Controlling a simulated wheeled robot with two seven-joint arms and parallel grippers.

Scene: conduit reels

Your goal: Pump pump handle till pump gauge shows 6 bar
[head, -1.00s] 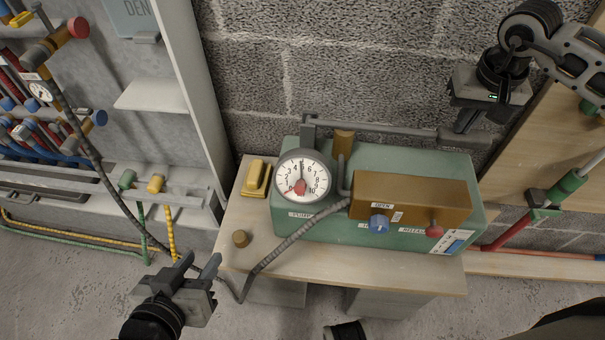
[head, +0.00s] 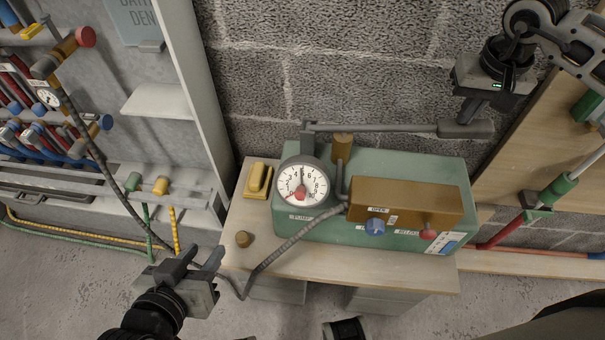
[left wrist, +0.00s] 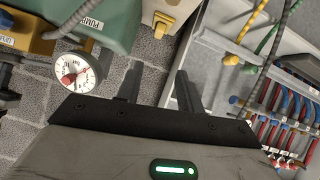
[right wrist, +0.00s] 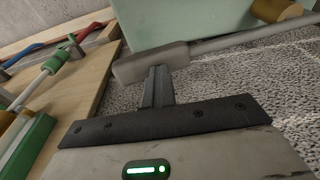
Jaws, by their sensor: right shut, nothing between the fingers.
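The green pump (head: 400,165) stands on a wooden bench. Its round white gauge (head: 303,184) has a dark needle pointing almost straight up, near 5, short of 6. The long grey pump handle (head: 380,128) runs from above the gauge to a thick grip (head: 466,128) at right, roughly level. My right gripper (head: 472,116) is shut and empty, its fingertips at the grip; the right wrist view shows them against or very near the grip (right wrist: 150,63). My left gripper (head: 195,257) is open and empty, left of the bench's front; the gauge also shows in the left wrist view (left wrist: 77,72).
A grey hose (head: 275,255) runs off the gauge side. A yellow item (head: 258,179) lies on the bench. A hose rack stands left; a block wall is behind.

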